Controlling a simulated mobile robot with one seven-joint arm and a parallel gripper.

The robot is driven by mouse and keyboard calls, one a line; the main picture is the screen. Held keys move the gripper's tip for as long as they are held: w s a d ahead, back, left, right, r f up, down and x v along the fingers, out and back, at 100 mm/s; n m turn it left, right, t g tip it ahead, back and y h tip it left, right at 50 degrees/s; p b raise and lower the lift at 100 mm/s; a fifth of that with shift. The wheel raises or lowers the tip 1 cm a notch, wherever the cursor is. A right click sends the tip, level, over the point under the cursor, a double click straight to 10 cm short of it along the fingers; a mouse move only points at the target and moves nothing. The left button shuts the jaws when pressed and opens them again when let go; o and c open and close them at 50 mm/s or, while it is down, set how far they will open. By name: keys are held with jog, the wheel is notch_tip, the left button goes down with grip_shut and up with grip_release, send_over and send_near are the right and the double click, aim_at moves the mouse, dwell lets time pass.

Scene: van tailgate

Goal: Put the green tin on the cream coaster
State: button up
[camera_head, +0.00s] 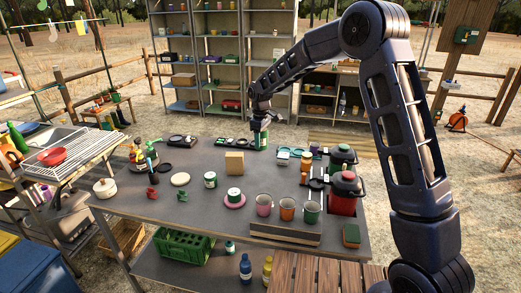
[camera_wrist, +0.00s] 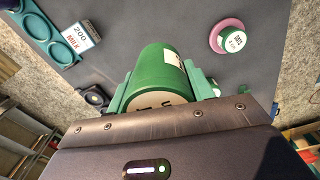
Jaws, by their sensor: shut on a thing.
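The green tin (camera_head: 262,142), with a pale label, is held in my gripper (camera_head: 261,131) at the back edge of the grey table. In the wrist view the tin (camera_wrist: 152,72) lies between the two green fingers of my gripper (camera_wrist: 162,84), which are shut on its sides. Its height over the table is hard to tell. The cream coaster (camera_head: 180,179) is a flat round disc on the left part of the table, bare and apart from the gripper. It is not seen in the wrist view.
A white-and-green tin (camera_head: 210,180) stands right of the coaster. A tan block (camera_head: 234,163) lies between my gripper and these. Red cups (camera_head: 152,193), a dark green bottle (camera_head: 150,152) and several mugs (camera_head: 287,208) are around.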

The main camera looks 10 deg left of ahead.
jog(key=shift+r, duration=0.6)
jog(key=shift+a, duration=0.2)
jog(key=a+r, duration=0.1)
jog(key=a, duration=1.6)
send_over(185, 178)
notch_tip(185, 178, down, 19)
jog(key=shift+s+d+f, duration=0.1)
jog(key=shift+s+d, duration=0.05)
jog(key=o, duration=1)
jog(key=shift+f, duration=0.1)
jog(key=shift+o, duration=0.3)
